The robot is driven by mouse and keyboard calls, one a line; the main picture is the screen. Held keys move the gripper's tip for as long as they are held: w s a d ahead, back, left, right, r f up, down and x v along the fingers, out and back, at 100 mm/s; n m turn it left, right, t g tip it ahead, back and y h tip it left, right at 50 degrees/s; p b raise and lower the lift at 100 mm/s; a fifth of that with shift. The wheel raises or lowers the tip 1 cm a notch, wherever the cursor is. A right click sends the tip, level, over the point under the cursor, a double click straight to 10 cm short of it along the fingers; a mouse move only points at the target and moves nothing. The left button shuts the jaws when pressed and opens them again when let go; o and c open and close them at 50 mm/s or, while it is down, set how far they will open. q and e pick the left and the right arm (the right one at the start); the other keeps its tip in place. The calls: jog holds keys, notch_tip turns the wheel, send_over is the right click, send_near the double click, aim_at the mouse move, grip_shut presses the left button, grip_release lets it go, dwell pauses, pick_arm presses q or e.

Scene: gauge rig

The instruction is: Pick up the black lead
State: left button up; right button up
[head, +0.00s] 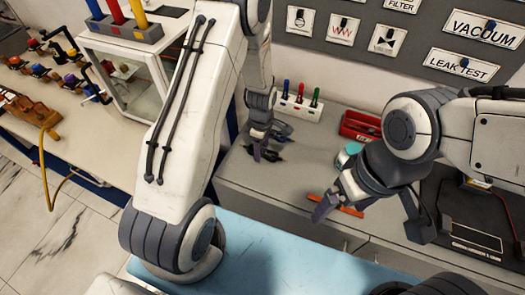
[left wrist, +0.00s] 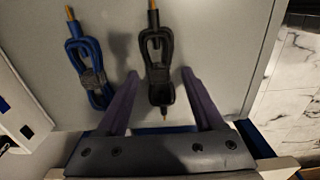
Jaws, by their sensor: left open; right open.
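The black lead (left wrist: 159,62) is a coiled, bundled cable with brass-coloured tips, lying on the grey bench top. In the left wrist view it lies between the two spread fingers of my left gripper (left wrist: 160,74), apart from both. A blue lead (left wrist: 88,62) lies to its left, outside the fingers. In the head view my left gripper (head: 264,150) is low over the bench, and the leads beside it are dark and mostly hidden. My right gripper (head: 370,215) is open and empty near the bench's front edge.
A white rack (head: 299,108) with blue, red and green pieces stands behind my left gripper. A red tray (head: 360,126) and a teal round item (head: 348,156) are to its right. An orange item (head: 337,206) lies by my right gripper. A glass-sided case (head: 122,78) stands left.

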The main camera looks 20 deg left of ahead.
aim_at(262, 150)
pick_arm(q)
grip_shut()
jog(key=shift+r, duration=0.1)
jog(key=shift+r, duration=0.55)
notch_tip(262, 150, up, 3)
jog(key=shift+f+b, duration=0.1)
jog(key=shift+b, duration=0.4)
jog(key=s+d+r+b, duration=0.1)
jog(key=d+r, duration=0.6)
jog(key=d, duration=0.4)
jog(key=shift+s+d+b, duration=0.25)
jog(key=shift+s+b, duration=0.05)
jog(key=shift+b, duration=0.05)
